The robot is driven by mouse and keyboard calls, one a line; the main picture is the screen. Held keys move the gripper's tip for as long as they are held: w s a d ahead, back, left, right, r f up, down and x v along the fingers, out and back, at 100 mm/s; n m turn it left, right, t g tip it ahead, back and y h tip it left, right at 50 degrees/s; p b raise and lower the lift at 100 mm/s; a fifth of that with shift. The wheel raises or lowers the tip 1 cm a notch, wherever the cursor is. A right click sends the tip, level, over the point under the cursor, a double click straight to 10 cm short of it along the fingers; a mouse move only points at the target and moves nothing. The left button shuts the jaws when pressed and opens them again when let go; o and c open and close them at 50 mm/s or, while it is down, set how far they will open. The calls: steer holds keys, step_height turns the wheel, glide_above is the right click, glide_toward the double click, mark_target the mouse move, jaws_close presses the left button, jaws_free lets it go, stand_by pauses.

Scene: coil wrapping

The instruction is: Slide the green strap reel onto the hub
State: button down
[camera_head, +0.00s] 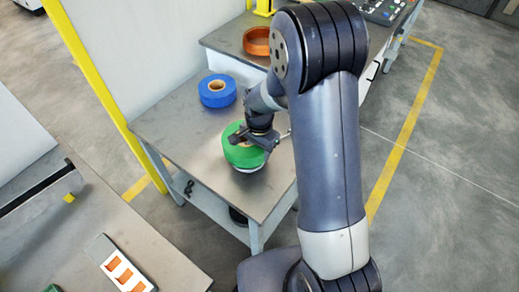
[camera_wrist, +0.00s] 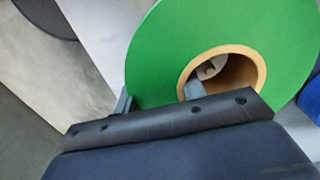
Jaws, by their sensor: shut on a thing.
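The green strap reel (camera_head: 240,155) is a thick flat ring with a tan core, above the grey table in the head view. My gripper (camera_head: 254,142) is shut on its wall. In the wrist view one finger of my gripper (camera_wrist: 160,97) is inside the core of the green reel (camera_wrist: 165,55) and the other is at its outer edge. A pale round rim (camera_head: 250,169) shows just under the reel; I cannot tell whether it is the hub. A grey part with a dark hole (camera_wrist: 210,68) shows through the core.
A blue reel (camera_head: 217,90) lies behind the green one on the grey table (camera_head: 185,130). An orange-brown ring (camera_head: 257,41) lies on a surface farther back. A yellow post (camera_head: 100,90) and a pale panel stand to the left. The table's front left is clear.

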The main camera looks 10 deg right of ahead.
steer(key=shift+f+b, duration=0.7)
steer(key=shift+f, duration=0.2)
steer(key=c, duration=0.8)
jaws_free()
steer(key=shift+r, duration=0.45)
step_height(320, 180, up, 10)
steer(key=shift+d, duration=0.1)
steer(key=shift+f, duration=4.2)
